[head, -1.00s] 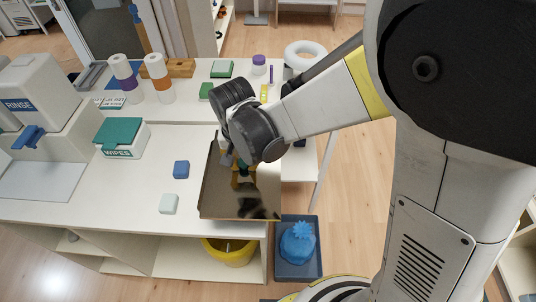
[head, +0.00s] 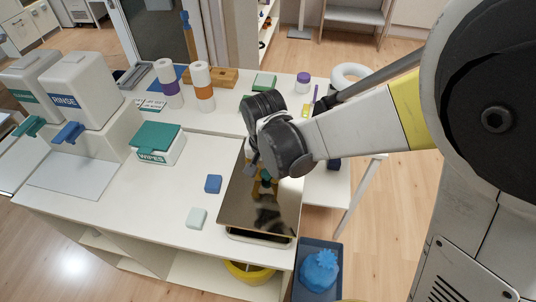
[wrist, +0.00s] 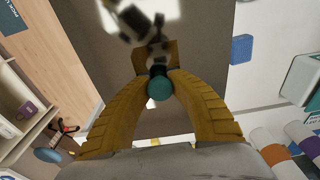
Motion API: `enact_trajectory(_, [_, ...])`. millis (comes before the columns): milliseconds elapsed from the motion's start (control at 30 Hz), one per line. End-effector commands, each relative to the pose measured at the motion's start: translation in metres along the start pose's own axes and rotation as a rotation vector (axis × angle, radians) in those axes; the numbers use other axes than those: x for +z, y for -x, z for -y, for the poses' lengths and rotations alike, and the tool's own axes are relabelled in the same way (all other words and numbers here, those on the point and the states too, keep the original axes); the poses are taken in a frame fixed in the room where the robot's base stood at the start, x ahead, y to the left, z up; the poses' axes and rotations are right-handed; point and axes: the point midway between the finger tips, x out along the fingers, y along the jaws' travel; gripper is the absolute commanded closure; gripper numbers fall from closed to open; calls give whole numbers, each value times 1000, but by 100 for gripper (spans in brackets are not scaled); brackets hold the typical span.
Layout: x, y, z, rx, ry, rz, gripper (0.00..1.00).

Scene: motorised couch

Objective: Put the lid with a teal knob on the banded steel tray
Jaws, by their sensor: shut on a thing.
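My gripper (head: 262,178) is shut on the teal knob (wrist: 160,87) of the lid, with a yellow-brown finger on each side of it. The lid (head: 262,215) is a flat, mirror-like square plate at the counter's front right corner; it fills the upper middle of the wrist view (wrist: 200,65). A pale rim with a dark line shows just under the lid's front edge, seemingly the banded steel tray (head: 258,240). The lid hides the rest of it. I cannot tell whether the lid touches the tray.
A blue block (head: 213,184) and a pale green block (head: 197,218) lie left of the lid. A wipes box (head: 158,145) and rinse dispenser (head: 78,90) stand farther left. A blue bin (head: 318,270) is on the floor at front right. Counter between blocks and wipes box is clear.

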Motion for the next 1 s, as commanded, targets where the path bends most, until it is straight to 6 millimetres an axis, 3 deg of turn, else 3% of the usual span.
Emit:
enact_trajectory(533, [7, -60, 0, 0, 0, 0, 100])
enact_trajectory(1000, [8, -67, 0, 0, 0, 0, 100])
